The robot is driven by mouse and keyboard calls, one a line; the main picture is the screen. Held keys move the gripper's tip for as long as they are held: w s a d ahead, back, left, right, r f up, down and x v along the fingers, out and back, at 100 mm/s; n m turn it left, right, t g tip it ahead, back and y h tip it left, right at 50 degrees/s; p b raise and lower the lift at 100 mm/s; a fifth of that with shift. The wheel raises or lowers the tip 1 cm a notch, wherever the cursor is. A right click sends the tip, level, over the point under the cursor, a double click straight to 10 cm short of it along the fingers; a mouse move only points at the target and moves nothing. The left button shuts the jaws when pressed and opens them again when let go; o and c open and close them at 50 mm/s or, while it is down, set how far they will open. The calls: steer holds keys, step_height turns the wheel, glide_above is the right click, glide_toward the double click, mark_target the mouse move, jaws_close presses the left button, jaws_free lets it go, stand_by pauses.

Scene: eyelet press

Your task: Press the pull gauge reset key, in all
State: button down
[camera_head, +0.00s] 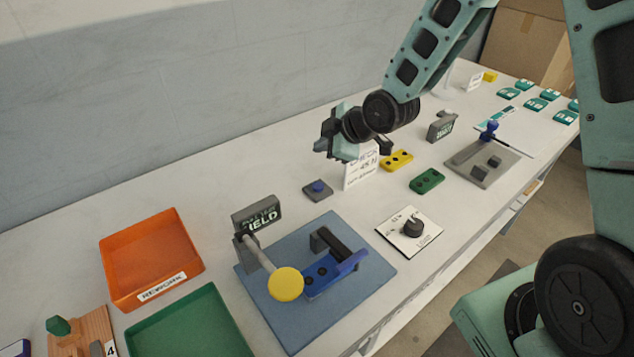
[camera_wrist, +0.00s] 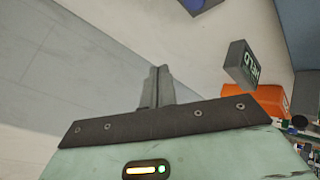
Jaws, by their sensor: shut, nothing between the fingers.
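A small dark grey box with a blue button (camera_head: 317,188) sits on the white bench, left of a white printed card; it looks like the reset key. A bluish-grey block at the top edge of the wrist view (camera_wrist: 200,5) may be the same box, mostly cut off. My gripper (camera_head: 321,147) is above and behind the box in the head view, clear of it. Its fingers (camera_wrist: 160,72) are together and empty. A grey display with green lettering (camera_head: 257,214) stands by the blue mat; it also shows in the wrist view (camera_wrist: 242,64).
A blue mat (camera_head: 270,318) carries a fixture with a yellow-ended lever (camera_head: 286,284). A dial plate (camera_head: 410,231), green block (camera_head: 427,181), yellow block (camera_head: 397,160) and white card (camera_head: 360,166) stand nearby. An orange tray (camera_head: 151,257) and green tray (camera_head: 190,326) are at left. A wall runs behind.

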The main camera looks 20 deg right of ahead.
mark_target(322, 187)
steer(key=shift+f, duration=0.1)
step_height(322, 187, down, 9)
steer(key=b, duration=0.7)
stand_by(1.9)
steer(key=shift+f+b, duration=0.3)
steer(key=shift+b, duration=0.1)
